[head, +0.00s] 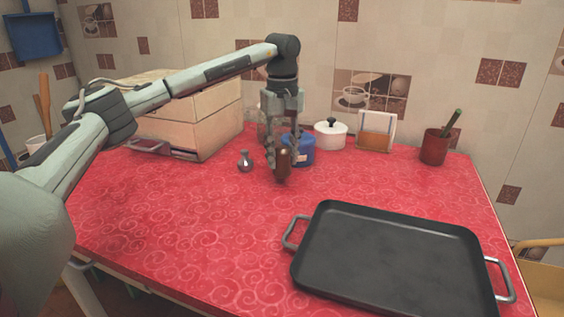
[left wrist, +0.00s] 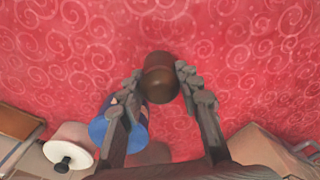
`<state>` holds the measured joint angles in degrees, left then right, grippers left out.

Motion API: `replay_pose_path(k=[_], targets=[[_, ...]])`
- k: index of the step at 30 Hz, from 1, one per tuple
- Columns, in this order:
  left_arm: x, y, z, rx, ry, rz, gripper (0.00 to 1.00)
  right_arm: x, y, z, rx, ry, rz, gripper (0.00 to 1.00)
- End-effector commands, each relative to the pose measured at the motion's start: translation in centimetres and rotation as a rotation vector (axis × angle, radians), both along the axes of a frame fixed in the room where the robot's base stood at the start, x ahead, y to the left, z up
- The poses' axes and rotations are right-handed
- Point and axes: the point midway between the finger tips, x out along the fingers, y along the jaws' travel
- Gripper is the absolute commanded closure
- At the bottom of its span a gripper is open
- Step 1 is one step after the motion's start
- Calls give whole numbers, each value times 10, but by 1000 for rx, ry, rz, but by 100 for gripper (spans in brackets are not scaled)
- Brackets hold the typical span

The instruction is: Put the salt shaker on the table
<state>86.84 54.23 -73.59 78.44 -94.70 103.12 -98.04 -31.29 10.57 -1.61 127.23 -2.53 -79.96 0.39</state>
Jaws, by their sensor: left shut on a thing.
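The salt shaker (head: 283,167), a dark brown rounded wooden piece, is in my left gripper (head: 284,158) over the red table (head: 190,220). In the left wrist view the shaker (left wrist: 160,72) sits between the two fingertips of the left gripper (left wrist: 159,82), which are shut on it. The gripper points down. Whether the shaker's lower end touches the tabletop is hard to tell. My right gripper is not in view.
A blue container (head: 301,148) stands close behind the gripper, with a white lidded pot (head: 330,135) beyond. A small metal object (head: 245,162) is to the left. A black tray (head: 390,260) fills the front right. The front-left tabletop is clear.

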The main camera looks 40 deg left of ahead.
Motion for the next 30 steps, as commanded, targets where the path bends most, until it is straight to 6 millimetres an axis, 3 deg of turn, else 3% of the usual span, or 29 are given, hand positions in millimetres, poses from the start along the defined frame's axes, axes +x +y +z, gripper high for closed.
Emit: replay_pose_path(k=[4, 15, 16, 20, 30], targets=[[0, 0, -20, 1, 1, -1, 96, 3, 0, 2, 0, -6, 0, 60], [0, 0, -25, 0, 0, 0, 96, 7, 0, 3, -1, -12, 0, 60], [0, 0, -25, 0, 0, 0, 64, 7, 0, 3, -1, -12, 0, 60], [0, 0, -24, 0, 0, 0, 48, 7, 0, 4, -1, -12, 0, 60], [0, 0, -22, -1, -1, 0, 46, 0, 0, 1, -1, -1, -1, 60]])
